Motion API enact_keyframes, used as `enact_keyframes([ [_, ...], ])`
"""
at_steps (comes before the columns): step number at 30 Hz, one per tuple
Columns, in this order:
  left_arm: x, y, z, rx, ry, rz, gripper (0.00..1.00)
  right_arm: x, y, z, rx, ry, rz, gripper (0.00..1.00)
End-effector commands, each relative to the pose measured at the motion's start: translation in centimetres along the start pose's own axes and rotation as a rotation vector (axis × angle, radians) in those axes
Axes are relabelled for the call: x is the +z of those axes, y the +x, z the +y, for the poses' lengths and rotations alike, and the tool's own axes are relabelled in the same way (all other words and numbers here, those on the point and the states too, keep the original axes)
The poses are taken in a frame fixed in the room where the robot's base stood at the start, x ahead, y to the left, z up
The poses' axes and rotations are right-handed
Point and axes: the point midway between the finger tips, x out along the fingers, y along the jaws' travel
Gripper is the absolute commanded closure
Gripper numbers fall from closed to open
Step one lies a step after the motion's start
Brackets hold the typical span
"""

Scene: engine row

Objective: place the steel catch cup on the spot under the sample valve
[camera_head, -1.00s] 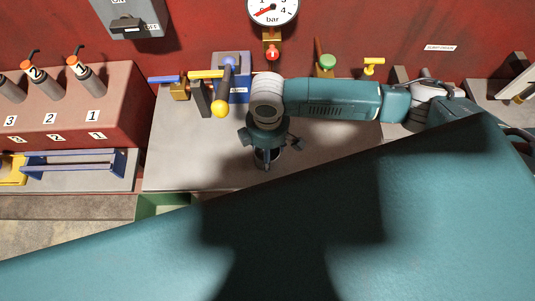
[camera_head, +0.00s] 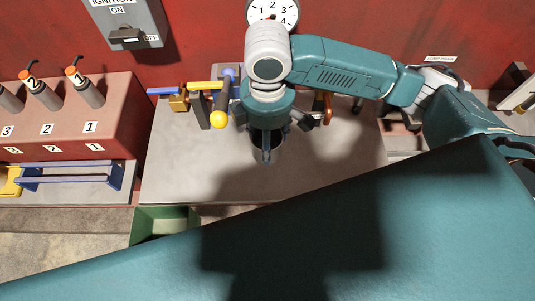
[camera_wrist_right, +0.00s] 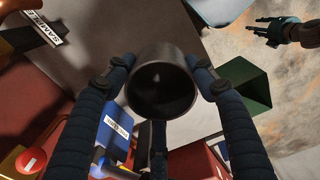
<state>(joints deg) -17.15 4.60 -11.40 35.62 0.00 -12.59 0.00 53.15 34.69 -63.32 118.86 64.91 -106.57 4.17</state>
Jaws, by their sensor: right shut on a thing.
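My right gripper (camera_head: 267,152) is over the grey bench plate, its fingers closed around the steel catch cup. The cup (camera_wrist_right: 162,85) shows in the right wrist view as a dark, round metal vessel between the fingers (camera_wrist_right: 160,95). In the head view the cup is mostly hidden by the gripper. A SAMPLE label (camera_wrist_right: 42,28) lies at the upper left of the wrist view. The sample valve and the spot under it cannot be made out; my right arm covers part of that area. My left gripper (camera_wrist_right: 265,32) shows only in the wrist view, fingers spread and empty.
A green bin (camera_head: 163,222) is below the plate's front edge. The red block with numbered plugs (camera_head: 85,110) is at left. The plate's front left is clear.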

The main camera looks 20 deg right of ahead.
Motion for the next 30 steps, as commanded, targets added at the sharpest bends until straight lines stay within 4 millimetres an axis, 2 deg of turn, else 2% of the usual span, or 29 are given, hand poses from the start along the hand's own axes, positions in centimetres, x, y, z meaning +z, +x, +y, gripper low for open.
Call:
enact_keyframes([
  [3,0.0,0.4,0.0,0.0,0.0,0.0,0.6,-0.1,-2.9,0.1,0.005,-0.001,0.004,0.73],
  [9,0.1,0.5,0.1,0.0,0.0,0.0,0.6,-0.1,-5.8,0.0,0.001,0.0,0.001,0.73],
  [14,0.1,0.6,0.1,0.001,0.001,-0.001,0.6,0.0,-6.7,0.0,0.0,-0.001,0.0,0.73],
  [20,0.1,0.9,0.1,0.001,0.001,-0.001,0.6,0.4,-6.5,0.1,0.0,0.054,-0.001,0.73],
  [23,0.2,1.7,0.1,0.001,0.001,-0.001,0.6,1.3,-6.0,0.3,0.001,0.184,-0.001,0.73],
  [30,0.5,3.9,0.2,0.001,0.001,-0.002,0.6,4.7,-4.8,0.6,0.001,0.693,0.0,0.73],
])
